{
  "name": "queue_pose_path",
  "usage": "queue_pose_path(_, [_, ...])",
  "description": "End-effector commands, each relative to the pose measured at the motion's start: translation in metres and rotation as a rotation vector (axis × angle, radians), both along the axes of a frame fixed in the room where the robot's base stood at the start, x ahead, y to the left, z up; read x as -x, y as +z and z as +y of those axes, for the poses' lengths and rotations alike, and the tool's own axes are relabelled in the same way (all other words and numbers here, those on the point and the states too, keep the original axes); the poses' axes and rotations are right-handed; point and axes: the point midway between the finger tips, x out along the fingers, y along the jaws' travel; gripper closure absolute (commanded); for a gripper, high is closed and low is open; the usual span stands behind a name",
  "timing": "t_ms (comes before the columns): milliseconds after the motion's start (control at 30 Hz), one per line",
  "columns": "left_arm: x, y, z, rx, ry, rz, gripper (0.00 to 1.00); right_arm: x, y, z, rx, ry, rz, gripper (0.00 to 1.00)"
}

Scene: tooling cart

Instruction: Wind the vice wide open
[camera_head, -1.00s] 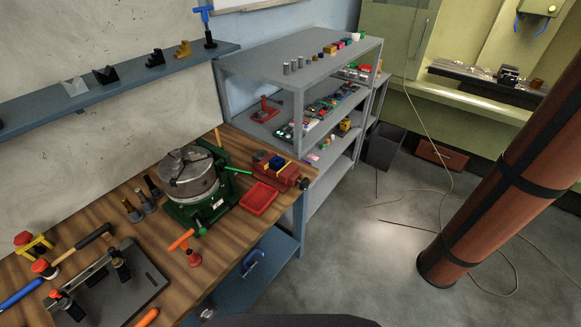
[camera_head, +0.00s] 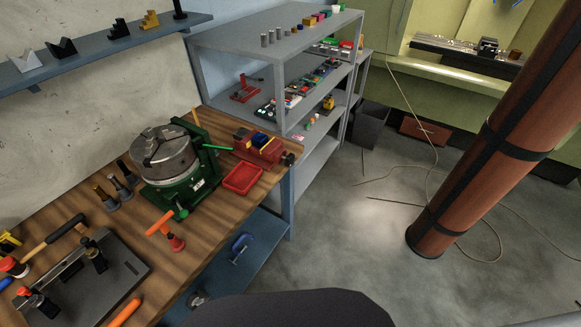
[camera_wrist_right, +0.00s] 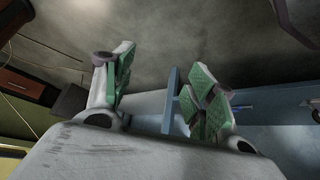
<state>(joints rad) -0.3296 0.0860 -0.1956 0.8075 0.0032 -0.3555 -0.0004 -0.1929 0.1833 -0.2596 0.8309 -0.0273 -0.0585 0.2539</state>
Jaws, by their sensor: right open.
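A red vice (camera_head: 258,147) sits at the far right end of the wooden bench in the head view. Blue and yellow pieces show at its jaws, and I cannot tell how far the jaws are apart. A dark knob (camera_head: 289,158) shows at its right end, by the bench edge. My right gripper (camera_wrist_right: 160,88) is open in the right wrist view, its green-padded fingers wide apart with nothing between them. The vice is not clearly visible in that view. My left gripper is in neither view.
A red tray (camera_head: 242,180) lies right in front of the vice. A green rotary table with a grey chuck (camera_head: 163,148) stands to its left. A grey shelf unit (camera_head: 218,40) rises behind. A brown pillar (camera_head: 490,150) stands on the right; open floor lies between.

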Motion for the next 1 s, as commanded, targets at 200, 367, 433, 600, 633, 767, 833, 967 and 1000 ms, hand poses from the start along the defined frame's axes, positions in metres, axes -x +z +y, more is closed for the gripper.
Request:
queue_pose_path(200, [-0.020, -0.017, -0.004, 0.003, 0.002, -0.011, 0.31, -0.083, 0.021, -0.001, -0.057, -0.017, -0.167, 0.44])
queue_pose_path(367, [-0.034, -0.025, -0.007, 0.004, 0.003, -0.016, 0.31, -0.136, 0.045, 0.003, -0.111, -0.023, -0.283, 0.44])
queue_pose_path(433, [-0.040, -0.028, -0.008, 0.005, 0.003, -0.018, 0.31, -0.157, 0.057, 0.006, -0.136, -0.023, -0.331, 0.44])
queue_pose_path(600, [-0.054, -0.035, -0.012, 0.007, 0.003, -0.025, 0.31, -0.205, 0.088, 0.013, -0.202, -0.016, -0.446, 0.44])
queue_pose_path(633, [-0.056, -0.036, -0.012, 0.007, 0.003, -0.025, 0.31, -0.212, 0.094, 0.014, -0.214, -0.014, -0.465, 0.44])
queue_pose_path(767, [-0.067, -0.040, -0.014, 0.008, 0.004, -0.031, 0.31, -0.243, 0.120, 0.022, -0.270, -0.001, -0.546, 0.44])
queue_pose_path(833, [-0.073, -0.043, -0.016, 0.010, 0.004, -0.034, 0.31, -0.258, 0.135, 0.027, -0.302, 0.007, -0.589, 0.44])
queue_pose_path(967, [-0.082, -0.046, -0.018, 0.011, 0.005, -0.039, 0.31, -0.283, 0.164, 0.036, -0.364, 0.028, -0.664, 0.44])
queue_pose_path(1000, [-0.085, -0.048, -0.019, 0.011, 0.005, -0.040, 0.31, -0.289, 0.173, 0.040, -0.385, 0.034, -0.686, 0.44])
